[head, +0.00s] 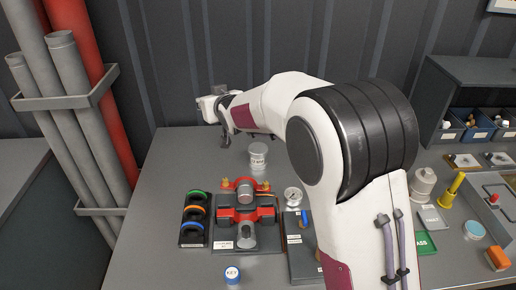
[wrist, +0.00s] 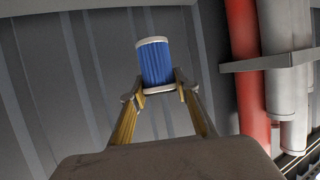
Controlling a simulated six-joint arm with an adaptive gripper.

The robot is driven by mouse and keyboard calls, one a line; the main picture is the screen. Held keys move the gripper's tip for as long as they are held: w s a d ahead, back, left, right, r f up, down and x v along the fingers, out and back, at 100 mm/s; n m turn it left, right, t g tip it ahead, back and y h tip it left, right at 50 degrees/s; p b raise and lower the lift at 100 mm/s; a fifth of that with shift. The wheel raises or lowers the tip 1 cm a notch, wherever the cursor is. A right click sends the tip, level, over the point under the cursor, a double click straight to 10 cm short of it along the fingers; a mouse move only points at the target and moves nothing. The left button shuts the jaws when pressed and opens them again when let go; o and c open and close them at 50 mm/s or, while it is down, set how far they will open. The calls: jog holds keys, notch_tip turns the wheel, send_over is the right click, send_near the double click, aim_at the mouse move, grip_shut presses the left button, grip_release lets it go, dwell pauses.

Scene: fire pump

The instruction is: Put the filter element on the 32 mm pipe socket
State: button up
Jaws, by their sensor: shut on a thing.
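The filter element (wrist: 156,64) is a blue pleated cylinder with pale end caps. In the wrist view it stands between the two fingertips of my gripper (wrist: 160,89), which is shut on its lower end. In the head view my gripper (head: 225,137) is over the back of the bench, and I cannot make out the filter element there. A red pump fixture (head: 265,214) with grey cylindrical parts (head: 246,190) stands in front of the gripper. I cannot tell which part is the 32 mm pipe socket; no such label is readable.
A white labelled jar (head: 258,155) stands behind the fixture. A ring holder (head: 194,236), a gauge (head: 292,196) and a KEY pot (head: 232,275) surround it. Wall pipes (head: 75,85) rise at left. The bench's back left is clear.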

jog(key=shift+d, duration=1.5)
send_over(258, 148)
jog(key=shift+f, duration=0.75)
jog(key=shift+f, duration=0.15)
notch_tip(258, 148, down, 6)
jog(key=shift+f, duration=1.85)
jog(key=shift+f, duration=0.15)
jog(key=o, duration=1.1)
